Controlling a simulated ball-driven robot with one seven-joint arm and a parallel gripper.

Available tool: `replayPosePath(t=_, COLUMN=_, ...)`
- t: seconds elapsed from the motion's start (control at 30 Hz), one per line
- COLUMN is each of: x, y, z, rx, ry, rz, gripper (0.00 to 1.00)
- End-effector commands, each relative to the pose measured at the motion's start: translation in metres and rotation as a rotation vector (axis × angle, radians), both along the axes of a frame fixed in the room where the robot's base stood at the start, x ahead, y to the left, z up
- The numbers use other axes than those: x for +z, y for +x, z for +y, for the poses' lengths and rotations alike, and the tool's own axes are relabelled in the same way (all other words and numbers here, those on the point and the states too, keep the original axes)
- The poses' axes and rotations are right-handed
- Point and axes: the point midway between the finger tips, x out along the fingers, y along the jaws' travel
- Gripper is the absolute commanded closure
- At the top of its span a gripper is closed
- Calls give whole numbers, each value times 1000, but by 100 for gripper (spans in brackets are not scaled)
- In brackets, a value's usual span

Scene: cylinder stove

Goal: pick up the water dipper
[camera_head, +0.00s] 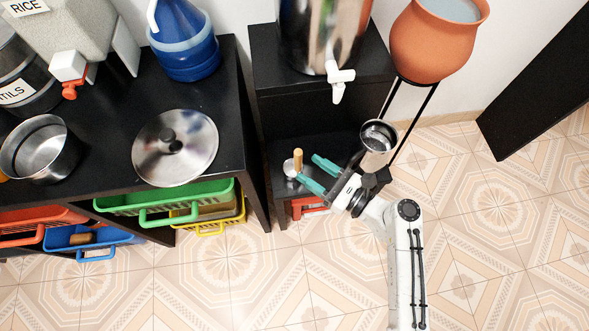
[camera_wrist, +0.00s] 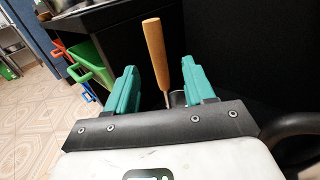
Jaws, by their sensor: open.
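The water dipper's upright wooden handle (camera_head: 298,160) rises beside a small round metal part (camera_head: 289,168) over the lower black shelf of the stand. My gripper (camera_head: 307,168) is open, with its two teal fingers pointing at the handle. In the wrist view the handle (camera_wrist: 155,52) stands, slightly tilted, in the gap between the fingers of my gripper (camera_wrist: 162,80), touching neither as far as I can see. A thin metal stem shows below the wood. The dipper's lower part is mostly hidden in the wrist view.
A large metal container (camera_head: 322,35) with a white tap stands on the upper shelf, above and behind my gripper. A black table (camera_head: 228,120) with a pan lid (camera_head: 174,147) and pot (camera_head: 40,148) is at left. An orange clay pot (camera_head: 430,48) stands at right. Tiled floor is open in front.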

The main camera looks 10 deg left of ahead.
Motion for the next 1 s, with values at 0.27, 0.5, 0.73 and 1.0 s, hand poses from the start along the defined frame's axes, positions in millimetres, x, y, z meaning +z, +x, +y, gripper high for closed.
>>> replayPosePath(t=0.27, x=0, y=19, z=33, rx=3, ry=-2, rz=-3, gripper=47)
replayPosePath(t=0.5, x=1, y=24, z=43, rx=1, ry=-2, rz=-1, gripper=47)
replayPosePath(t=0.73, x=1, y=24, z=43, rx=1, ry=-2, rz=-1, gripper=55)
replayPosePath(t=1.0, x=1, y=24, z=43, rx=1, ry=-2, rz=-1, gripper=81)
